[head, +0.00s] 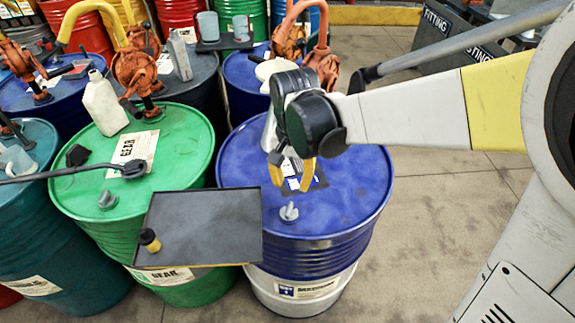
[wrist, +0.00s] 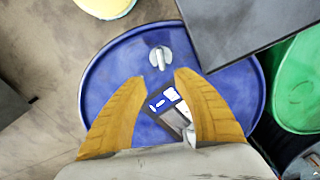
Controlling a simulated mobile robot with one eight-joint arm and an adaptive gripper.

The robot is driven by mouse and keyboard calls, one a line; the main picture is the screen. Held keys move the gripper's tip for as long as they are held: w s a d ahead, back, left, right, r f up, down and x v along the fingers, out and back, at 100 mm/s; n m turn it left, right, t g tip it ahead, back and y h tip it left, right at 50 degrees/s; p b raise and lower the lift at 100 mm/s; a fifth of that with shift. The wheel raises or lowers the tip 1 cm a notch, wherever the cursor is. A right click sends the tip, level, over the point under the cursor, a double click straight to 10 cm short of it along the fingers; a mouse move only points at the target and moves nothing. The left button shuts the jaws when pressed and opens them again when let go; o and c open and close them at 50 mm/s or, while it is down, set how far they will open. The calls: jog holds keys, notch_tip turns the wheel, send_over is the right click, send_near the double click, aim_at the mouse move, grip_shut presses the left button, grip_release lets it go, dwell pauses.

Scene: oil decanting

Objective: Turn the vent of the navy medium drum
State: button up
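The navy drum (head: 340,205) stands in front of me, with a blue top and a white lower part. It fills the middle of the wrist view (wrist: 110,85). Its vent is a small grey winged knob (head: 289,213) upright on the near part of the lid; it also shows in the wrist view (wrist: 160,58). My gripper (head: 292,180) is above the lid, fingers pointing down, a little behind the vent. Its two yellow fingers are apart with nothing held between them, and do not touch the vent. A label on the lid (wrist: 170,102) shows between the fingers.
A dark tray (head: 205,222) overlaps the drum's left edge and a green drum (head: 185,140), with a small yellow-and-black item (head: 149,240) on it. More drums with orange pumps (head: 135,70) stand behind and left. The floor to the right (head: 430,210) is clear.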

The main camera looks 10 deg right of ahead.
aim_at(289, 208)
jog(key=f+b, duration=0.1)
jog(key=f, duration=0.3)
jog(key=f+b, duration=0.1)
jog(key=f, duration=0.2)
jog(key=f+b, duration=0.2)
jog(key=f, duration=0.2)
jog(key=shift+a+f, duration=0.25)
jog(key=shift+f, duration=0.05)
grip_shut()
